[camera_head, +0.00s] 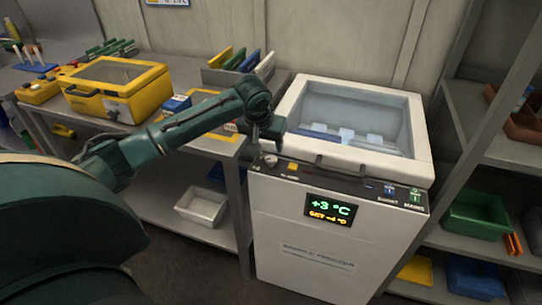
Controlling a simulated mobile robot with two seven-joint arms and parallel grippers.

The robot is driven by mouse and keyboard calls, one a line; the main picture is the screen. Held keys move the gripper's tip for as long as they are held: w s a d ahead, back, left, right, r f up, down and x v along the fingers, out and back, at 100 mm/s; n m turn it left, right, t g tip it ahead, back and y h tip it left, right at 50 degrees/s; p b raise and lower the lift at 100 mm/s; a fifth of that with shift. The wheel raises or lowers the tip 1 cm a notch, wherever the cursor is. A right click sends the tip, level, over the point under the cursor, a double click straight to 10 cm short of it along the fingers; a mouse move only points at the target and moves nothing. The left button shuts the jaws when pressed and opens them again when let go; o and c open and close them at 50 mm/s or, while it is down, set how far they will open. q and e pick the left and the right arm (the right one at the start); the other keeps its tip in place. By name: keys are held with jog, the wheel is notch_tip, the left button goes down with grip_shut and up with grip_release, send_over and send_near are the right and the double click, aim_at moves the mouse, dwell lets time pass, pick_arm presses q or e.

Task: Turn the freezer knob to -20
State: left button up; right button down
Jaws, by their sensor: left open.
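The white sample freezer (300,243) stands right of the middle, with a glass-topped lid (350,118) that is shut. Its display (333,209) reads +3 °C in green, with a smaller yellow SET line that looks like -4 °C. A small pale knob (270,160) sits at the left end of the dark control strip; its pointer is too small to read. My left gripper (264,138) is open and points down just above the knob. I cannot tell whether its fingers touch the knob. My right gripper is out of view.
An orange button (292,167) is close right of the knob, and blue and green switches (415,195) are at the strip's right end. A bench with a yellow case (118,90) stands left. Shelves with a green bin (477,214) stand right.

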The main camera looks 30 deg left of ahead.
aim_at(271, 158)
pick_arm(q)
jog(key=x, duration=0.6)
jog(key=shift+w+f, duration=0.15)
jog(key=shift+f, duration=0.15)
jog(key=shift+x, duration=0.75)
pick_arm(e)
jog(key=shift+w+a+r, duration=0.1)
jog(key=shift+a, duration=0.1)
pick_arm(q)
jog(key=c, duration=1)
jog(key=shift+a, duration=0.1)
